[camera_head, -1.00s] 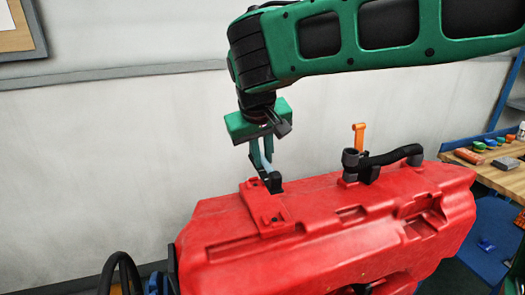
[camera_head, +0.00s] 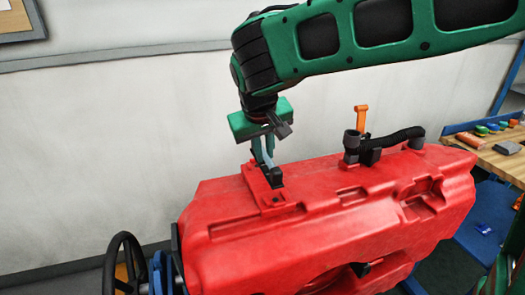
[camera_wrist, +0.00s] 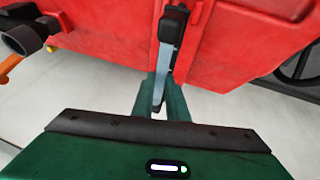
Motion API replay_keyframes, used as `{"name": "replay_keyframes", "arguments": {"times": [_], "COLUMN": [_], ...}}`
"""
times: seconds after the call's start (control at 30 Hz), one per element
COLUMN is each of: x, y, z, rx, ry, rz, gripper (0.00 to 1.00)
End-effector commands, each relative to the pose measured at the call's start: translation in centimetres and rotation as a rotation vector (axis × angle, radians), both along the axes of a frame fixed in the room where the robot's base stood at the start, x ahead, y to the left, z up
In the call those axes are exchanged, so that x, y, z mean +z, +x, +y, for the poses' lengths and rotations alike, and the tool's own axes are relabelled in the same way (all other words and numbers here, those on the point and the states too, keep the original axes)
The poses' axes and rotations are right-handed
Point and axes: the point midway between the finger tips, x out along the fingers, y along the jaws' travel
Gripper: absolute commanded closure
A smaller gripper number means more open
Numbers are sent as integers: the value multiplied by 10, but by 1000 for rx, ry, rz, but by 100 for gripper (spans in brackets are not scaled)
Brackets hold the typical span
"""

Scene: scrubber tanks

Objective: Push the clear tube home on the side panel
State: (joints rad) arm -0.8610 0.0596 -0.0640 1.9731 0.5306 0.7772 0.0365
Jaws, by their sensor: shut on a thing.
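The clear tube (camera_head: 268,158) shows as a pale blue-grey strip below my gripper (camera_head: 262,155). A black piece (camera_head: 276,180) sits at its lower end, over the raised red side panel (camera_head: 270,199) of the tank. In the wrist view the tube (camera_wrist: 160,82) runs between the green fingers of my gripper (camera_wrist: 160,104), with the dark piece (camera_wrist: 171,24) at its far end against the red. My gripper is shut on the tube. I cannot tell whether the black piece touches the panel or how deep it sits; the contact is hidden.
The red tank (camera_head: 330,215) fills the lower middle. A black hose (camera_head: 395,144) and an upright orange handle (camera_head: 361,117) stand on it to the right. A wooden bench (camera_head: 490,155) with small items is at far right. A black wheel (camera_head: 122,265) is at lower left.

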Motion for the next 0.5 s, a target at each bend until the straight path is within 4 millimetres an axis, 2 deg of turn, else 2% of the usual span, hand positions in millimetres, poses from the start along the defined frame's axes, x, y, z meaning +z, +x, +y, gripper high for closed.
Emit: {"name": "replay_keyframes", "arguments": {"times": [0.5], "x": [-11], "y": [-4], "z": [-1], "rx": [0], "ry": [-1], "rz": [0], "gripper": [100]}}
